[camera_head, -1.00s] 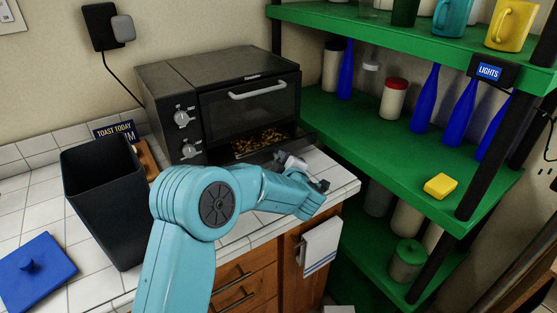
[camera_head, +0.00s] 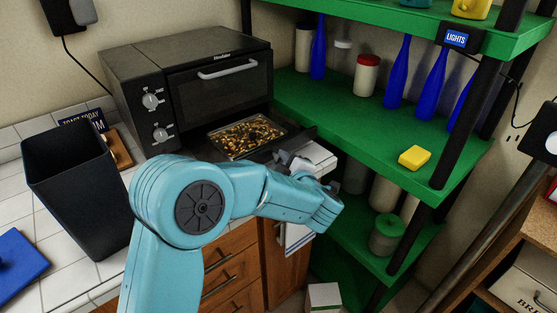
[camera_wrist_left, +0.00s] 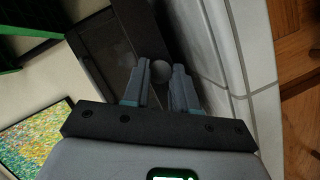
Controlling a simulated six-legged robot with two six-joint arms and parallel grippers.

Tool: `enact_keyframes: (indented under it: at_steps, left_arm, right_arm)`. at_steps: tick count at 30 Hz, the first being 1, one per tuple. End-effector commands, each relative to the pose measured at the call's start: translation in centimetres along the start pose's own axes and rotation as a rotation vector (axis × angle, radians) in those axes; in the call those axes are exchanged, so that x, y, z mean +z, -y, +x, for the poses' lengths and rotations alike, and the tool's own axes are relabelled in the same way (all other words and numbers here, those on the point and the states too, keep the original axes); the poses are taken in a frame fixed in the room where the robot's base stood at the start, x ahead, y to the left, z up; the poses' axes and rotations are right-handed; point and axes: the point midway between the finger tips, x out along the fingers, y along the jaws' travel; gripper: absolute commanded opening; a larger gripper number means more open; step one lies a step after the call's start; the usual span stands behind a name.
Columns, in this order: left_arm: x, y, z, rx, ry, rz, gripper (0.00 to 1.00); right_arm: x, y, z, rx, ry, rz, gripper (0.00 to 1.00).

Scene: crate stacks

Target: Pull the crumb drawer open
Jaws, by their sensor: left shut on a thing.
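The crumb drawer (camera_head: 299,138) juts out from the bottom of the black toaster oven (camera_head: 220,92). Brown crumbs (camera_head: 245,136) lie in its tray. My left gripper (camera_head: 286,158) is at the drawer's front, partly hidden by my blue forearm. In the left wrist view my left gripper (camera_wrist_left: 161,84) has its two fingers on either side of a round grey knob (camera_wrist_left: 160,71) and is shut on it. The head view does not show the knob clearly. My right gripper is in neither view.
A black bin (camera_head: 75,190) and a blue lid (camera_head: 18,262) are on the white tiled counter at left. Green shelves (camera_head: 335,115) with bottles, jars and a yellow block (camera_head: 414,157) stand close at right. A towel (camera_head: 296,238) hangs below the counter edge.

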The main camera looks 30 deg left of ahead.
Motion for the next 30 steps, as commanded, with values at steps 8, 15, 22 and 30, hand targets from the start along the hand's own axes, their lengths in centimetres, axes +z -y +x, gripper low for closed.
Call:
enact_keyframes:
  at_steps: [8, 15, 22, 30]
  left_arm:
    - [0.0, 0.0, -0.2, -0.001, -0.002, 0.000, 0.00]
    - [0.1, 0.0, -0.2, -0.001, -0.001, 0.000, 0.53]
    - [0.1, 0.0, -0.5, 0.000, 0.000, 0.000, 0.53]
    - [0.2, 0.0, -5.6, 0.003, 0.005, 0.001, 0.53]
  right_arm:
    - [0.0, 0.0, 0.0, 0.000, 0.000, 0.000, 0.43]
    - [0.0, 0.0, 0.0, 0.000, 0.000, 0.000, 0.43]
    - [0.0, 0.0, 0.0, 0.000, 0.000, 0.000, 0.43]
    - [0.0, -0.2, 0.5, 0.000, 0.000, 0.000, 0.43]
